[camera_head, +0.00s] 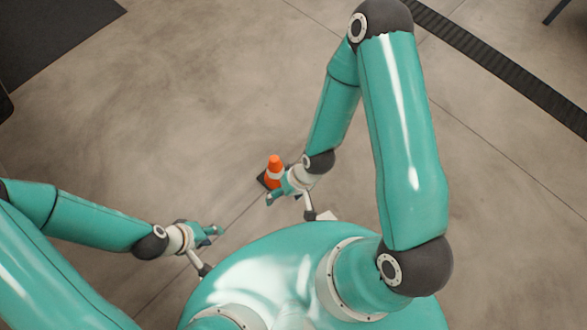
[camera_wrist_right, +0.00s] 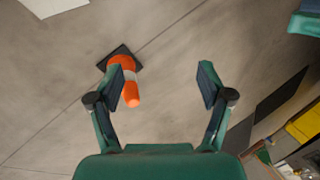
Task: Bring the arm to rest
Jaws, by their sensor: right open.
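My right gripper (camera_head: 272,198) hangs from the bent right arm near the middle of the head view, close to an orange cone. In the right wrist view my right gripper (camera_wrist_right: 160,80) is open, with nothing between its fingers. My left gripper (camera_head: 218,231) is lower and further left, above the floor. Its fingers are too small to tell whether they are open or shut, and I see nothing held in it.
The orange traffic cone (camera_head: 275,170) with a white band and dark base stands on the floor; it also shows beside the left finger in the wrist view (camera_wrist_right: 131,94). A dark mat (camera_head: 50,35) and a black floor strip (camera_head: 500,65) lie further off. Open floor surrounds the cone.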

